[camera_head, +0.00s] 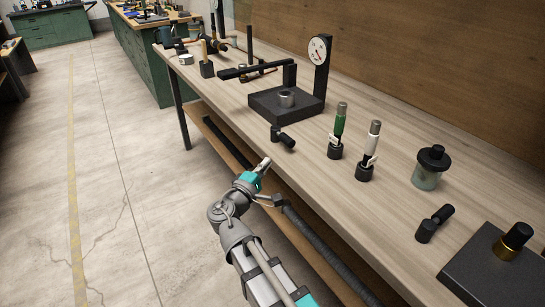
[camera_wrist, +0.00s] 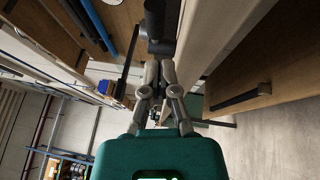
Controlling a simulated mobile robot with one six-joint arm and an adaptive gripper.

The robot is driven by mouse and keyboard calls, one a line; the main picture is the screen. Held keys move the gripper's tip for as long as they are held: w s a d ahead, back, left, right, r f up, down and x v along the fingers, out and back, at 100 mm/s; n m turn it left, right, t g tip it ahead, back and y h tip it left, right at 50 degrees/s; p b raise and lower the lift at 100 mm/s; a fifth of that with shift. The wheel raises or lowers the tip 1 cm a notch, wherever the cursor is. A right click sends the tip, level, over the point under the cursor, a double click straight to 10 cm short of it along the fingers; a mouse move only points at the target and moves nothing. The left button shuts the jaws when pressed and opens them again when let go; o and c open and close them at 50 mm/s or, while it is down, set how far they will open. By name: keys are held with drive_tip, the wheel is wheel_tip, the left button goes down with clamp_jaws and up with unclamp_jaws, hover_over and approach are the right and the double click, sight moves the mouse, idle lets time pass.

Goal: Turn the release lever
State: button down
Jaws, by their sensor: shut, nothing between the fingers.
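A small black lever-like handle (camera_head: 285,139) sits at the front edge of the bench, before the gauge press; I take it as the release lever, but a similar black one (camera_head: 434,223) stands further right. My gripper (camera_head: 266,163) is shut and empty, off the bench's front edge, just short of the nearer handle. In the wrist view, the fingers of my gripper (camera_wrist: 159,68) are together. A black cylinder on a block (camera_wrist: 155,18), seemingly the same handle, lies just beyond the fingertips. I cannot tell whether they touch; a gap shows in the head view.
The floor at left is clear.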

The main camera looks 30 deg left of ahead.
drive_tip(key=s+d, duration=0.2)
drive_tip(key=s, duration=0.4)
drive_tip(key=shift+d+f+b, duration=0.15)
drive_tip(key=shift+f+b, duration=0.15)
drive_tip(key=shift+f, duration=0.1)
